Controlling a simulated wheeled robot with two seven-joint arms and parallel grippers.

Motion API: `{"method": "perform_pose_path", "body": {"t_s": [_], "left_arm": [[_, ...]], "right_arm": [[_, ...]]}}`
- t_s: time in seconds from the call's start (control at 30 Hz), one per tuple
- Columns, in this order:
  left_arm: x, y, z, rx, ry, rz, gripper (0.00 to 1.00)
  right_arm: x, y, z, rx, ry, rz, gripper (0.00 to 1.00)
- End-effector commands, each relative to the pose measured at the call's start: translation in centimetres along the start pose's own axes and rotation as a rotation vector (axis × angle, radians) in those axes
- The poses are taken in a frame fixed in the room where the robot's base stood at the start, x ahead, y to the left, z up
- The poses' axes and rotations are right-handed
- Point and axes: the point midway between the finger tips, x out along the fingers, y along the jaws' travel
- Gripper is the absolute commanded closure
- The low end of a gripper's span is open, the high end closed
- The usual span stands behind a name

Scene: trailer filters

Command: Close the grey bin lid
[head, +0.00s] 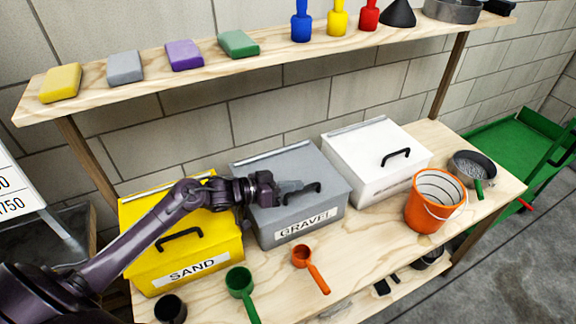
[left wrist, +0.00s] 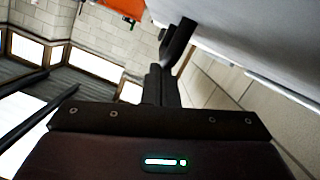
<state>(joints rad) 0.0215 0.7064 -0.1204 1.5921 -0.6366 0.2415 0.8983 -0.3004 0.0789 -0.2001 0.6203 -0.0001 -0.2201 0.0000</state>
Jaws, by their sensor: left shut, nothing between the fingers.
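The grey bin (head: 270,232) stands on the wooden bench between the yellow and white bins, with a GRAVEL label on its front. Its grey lid (head: 272,168) lies down on top of the bin and looks closed. A black handle (head: 304,195) is on the lid. My left gripper (head: 298,187) is shut and empty, just over the lid beside the handle; whether it touches is unclear. In the left wrist view the shut fingers (left wrist: 160,82) are beside a black handle (left wrist: 178,42) and a pale grey surface (left wrist: 245,35). My right gripper is not in view.
The yellow SAND bin (head: 150,255) is on the left and the white bin (head: 365,155) on the right. An orange bucket (head: 433,205), a green scoop (head: 240,283) and an orange scoop (head: 308,262) are on the bench. A shelf (head: 215,70) with sponges and bottles runs above.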

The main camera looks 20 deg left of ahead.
Motion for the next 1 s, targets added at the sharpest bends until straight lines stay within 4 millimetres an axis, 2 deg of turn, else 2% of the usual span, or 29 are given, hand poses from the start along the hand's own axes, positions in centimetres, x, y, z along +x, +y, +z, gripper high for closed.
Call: {"method": "perform_pose_path", "body": {"t_s": [0.13,0.27,0.57,0.6,0.8,1.0], "left_arm": [[0.0,0.0,0.4,-0.005,-0.009,0.001,1.0],[-0.1,0.1,-0.2,-0.005,-0.009,0.0,1.0],[-0.6,1.0,-4.9,0.0,-0.001,0.0,1.0],[-1.5,0.6,-3.5,-0.002,-0.006,-0.002,1.0],[-5.5,0.8,-3.5,0.0,-0.006,-0.001,1.0],[-8.6,1.0,-3.7,-0.002,-0.004,0.0,1.0]], "right_arm": [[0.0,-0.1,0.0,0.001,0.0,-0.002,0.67],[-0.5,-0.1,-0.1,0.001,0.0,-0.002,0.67],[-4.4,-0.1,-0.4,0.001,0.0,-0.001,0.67],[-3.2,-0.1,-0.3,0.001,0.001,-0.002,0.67],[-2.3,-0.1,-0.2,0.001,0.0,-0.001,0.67],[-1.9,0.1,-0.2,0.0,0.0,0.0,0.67]]}}
